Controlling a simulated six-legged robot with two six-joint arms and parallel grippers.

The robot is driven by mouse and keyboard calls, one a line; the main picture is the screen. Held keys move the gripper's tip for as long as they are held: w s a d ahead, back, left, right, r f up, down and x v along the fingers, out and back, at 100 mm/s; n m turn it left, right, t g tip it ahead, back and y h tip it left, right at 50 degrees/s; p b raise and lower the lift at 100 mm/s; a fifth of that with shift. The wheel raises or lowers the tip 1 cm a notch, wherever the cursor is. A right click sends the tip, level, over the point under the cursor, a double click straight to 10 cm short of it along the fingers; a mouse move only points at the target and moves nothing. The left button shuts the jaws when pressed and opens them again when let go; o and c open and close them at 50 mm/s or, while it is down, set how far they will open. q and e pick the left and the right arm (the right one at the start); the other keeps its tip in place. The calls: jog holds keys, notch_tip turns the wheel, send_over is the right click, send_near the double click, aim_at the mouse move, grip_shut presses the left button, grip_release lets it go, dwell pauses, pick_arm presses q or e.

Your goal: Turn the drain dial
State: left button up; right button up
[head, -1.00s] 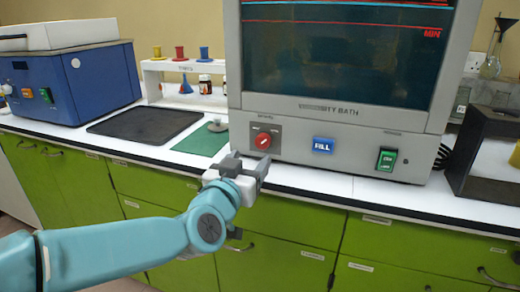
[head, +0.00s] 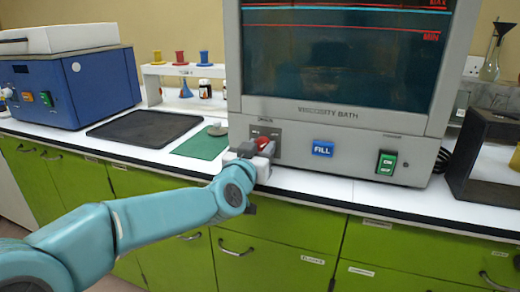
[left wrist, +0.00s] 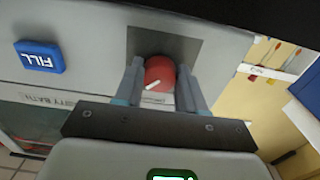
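The drain dial is a round red knob with a white pointer mark (left wrist: 160,74), on a grey plate at the lower left of the viscosity bath's front (head: 310,125). In the head view the red dial (head: 264,143) is partly hidden by my left gripper (head: 260,152). In the left wrist view the two fingers of my left gripper (left wrist: 160,85) stand on either side of the dial. They are parted about the dial's width, with seemingly narrow gaps; contact is unclear. My right gripper is in neither view.
A blue FILL button (head: 323,148) and a green switch (head: 387,163) are on the same panel, right of the dial. A green mat (head: 203,145) and a black tray (head: 146,128) lie to the left. A dark box (head: 487,160) stands at the right.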

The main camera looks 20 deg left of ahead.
pick_arm(q)
jog(key=shift+n, duration=0.3)
jog(key=n+b, duration=0.2)
jog(key=n, duration=0.1)
jog(key=shift+f+n, duration=0.1)
jog(key=shift+n, duration=0.2)
jog(key=n+b, duration=0.1)
jog(key=n, duration=0.3)
jog(key=shift+d+n+b, duration=0.1)
jog(key=shift+n+b, duration=0.2)
jog(key=n+b, duration=0.1)
jog(key=n, duration=0.3)
jog(key=shift+b, duration=0.3)
jog(key=shift+n+b, duration=0.7)
jog(key=shift+n, duration=1.8)
jog(key=shift+r, duration=0.2)
jog(key=o, duration=1.1)
jog(key=shift+c, duration=0.2)
jog(key=shift+s, duration=0.1)
